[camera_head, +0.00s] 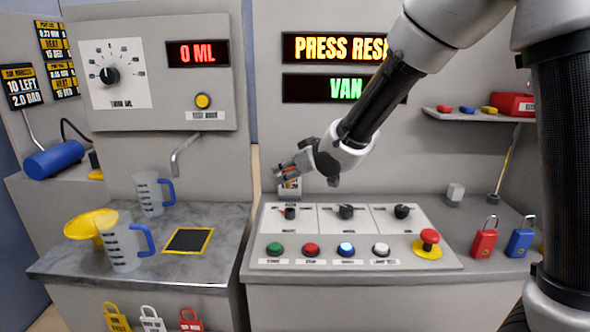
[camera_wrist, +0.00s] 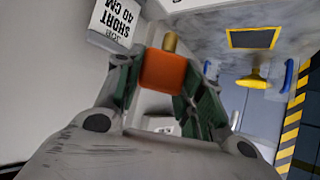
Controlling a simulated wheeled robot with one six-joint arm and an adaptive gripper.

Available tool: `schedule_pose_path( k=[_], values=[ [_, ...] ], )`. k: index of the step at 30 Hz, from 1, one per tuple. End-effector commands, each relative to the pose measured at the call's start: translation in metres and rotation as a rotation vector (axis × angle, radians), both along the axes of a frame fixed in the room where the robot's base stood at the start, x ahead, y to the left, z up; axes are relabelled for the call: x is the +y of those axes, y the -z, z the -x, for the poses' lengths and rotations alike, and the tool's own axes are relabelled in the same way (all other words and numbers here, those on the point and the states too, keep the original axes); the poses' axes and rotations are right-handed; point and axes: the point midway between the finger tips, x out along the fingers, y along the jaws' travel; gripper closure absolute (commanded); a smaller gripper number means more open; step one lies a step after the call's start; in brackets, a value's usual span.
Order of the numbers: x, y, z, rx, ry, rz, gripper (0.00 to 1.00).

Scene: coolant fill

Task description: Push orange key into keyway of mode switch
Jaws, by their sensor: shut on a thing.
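My gripper (camera_head: 284,172) is shut on the orange key (camera_wrist: 163,71), seen in the wrist view as an orange block between the fingers with a brass shaft (camera_wrist: 170,41) beyond the fingertips. In the head view my gripper is above the back left of the control panel (camera_head: 350,252), and the key is mostly hidden by the fingers. The panel has a left switch (camera_head: 289,213), a middle switch (camera_head: 345,211) and a right switch (camera_head: 402,211). Their labels are too small to read, so I cannot tell which is the mode switch. The key is apart from all three.
A red mushroom button (camera_head: 430,237) and red (camera_head: 484,240) and blue (camera_head: 521,238) padlocks are at the right. Jugs (camera_head: 120,245) stand left.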

Motion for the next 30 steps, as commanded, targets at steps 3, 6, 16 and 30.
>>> schedule_pose_path(
  k=[3, 6, 16, 30],
  values=[
    [0.0, 0.0, 0.0, 0.0, 0.0, 0.0, 0.8],
    [0.0, 0.0, 0.0, 0.0, 0.0, 0.0, 0.8],
    [0.0, 0.017, 0.0, 0.003, 0.0, 0.001, 0.8],
    [0.0, 0.055, 0.0, 0.001, 0.0, 0.001, 0.8]
  ],
)
